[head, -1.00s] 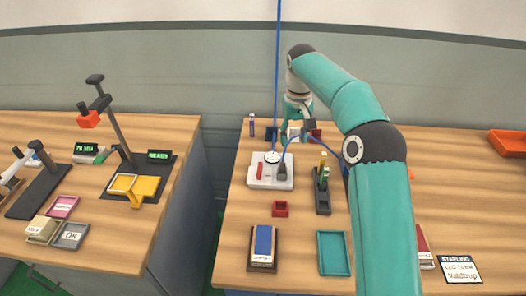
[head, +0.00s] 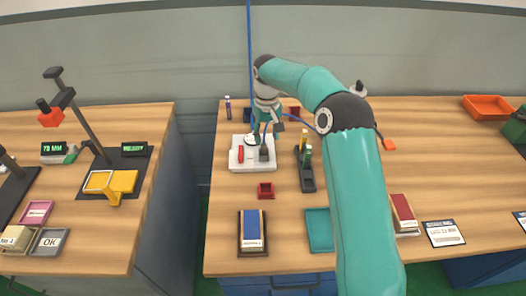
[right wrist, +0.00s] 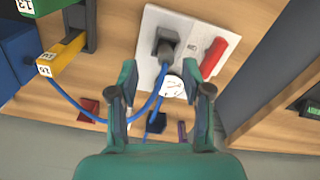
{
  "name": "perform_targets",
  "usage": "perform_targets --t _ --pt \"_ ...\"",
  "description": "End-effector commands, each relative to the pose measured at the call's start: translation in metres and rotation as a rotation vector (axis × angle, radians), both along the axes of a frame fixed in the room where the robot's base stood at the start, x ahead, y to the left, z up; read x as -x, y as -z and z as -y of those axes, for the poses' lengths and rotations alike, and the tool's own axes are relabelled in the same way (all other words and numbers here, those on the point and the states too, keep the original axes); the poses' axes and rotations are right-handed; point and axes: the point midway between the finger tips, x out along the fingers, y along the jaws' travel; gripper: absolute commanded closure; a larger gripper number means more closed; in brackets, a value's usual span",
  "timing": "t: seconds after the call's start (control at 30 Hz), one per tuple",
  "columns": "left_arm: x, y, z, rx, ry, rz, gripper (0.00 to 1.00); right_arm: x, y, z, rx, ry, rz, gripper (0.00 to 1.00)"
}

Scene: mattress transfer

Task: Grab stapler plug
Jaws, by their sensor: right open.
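A black plug (head: 264,154) with a blue cable sits on a white board (head: 234,164) on the right table. In the right wrist view the plug (right wrist: 167,42) stands on the white board (right wrist: 149,25), with the cable running from it toward the picture's lower left. A red bar (right wrist: 213,57) and a white round dial (right wrist: 173,86) are also on the board. My right gripper (right wrist: 165,90) is open and empty, its fingertips just short of the plug on either side of the dial. In the head view my right gripper (head: 266,130) is over the board's back edge, partly hidden. My left gripper is out of view.
A black holder (head: 307,180) with upright green and yellow items stands right of the board. A small red box (head: 265,191), a blue-topped block (head: 252,232) and a teal tray (head: 319,230) lie nearer. A gap separates the left table (head: 110,235).

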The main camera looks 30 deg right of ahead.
Motion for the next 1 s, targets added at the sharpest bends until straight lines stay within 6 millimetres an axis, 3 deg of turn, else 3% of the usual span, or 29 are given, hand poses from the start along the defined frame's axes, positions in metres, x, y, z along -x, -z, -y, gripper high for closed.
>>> perform_targets --t 0.4,0.67,0.7,1.0 --pt "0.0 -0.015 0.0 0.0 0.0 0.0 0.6 -0.007 0.047 -0.006 0.001 0.0 -0.002 0.51" --pt "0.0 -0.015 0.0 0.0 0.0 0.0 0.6 -0.007 0.052 -0.006 0.0 -0.001 0.0 0.51" --pt "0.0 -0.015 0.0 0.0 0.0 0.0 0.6 -0.007 0.052 -0.006 0.0 -0.001 0.0 0.53" --pt "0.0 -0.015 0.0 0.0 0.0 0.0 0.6 -0.007 0.051 -0.006 0.0 -0.001 0.0 1.0"
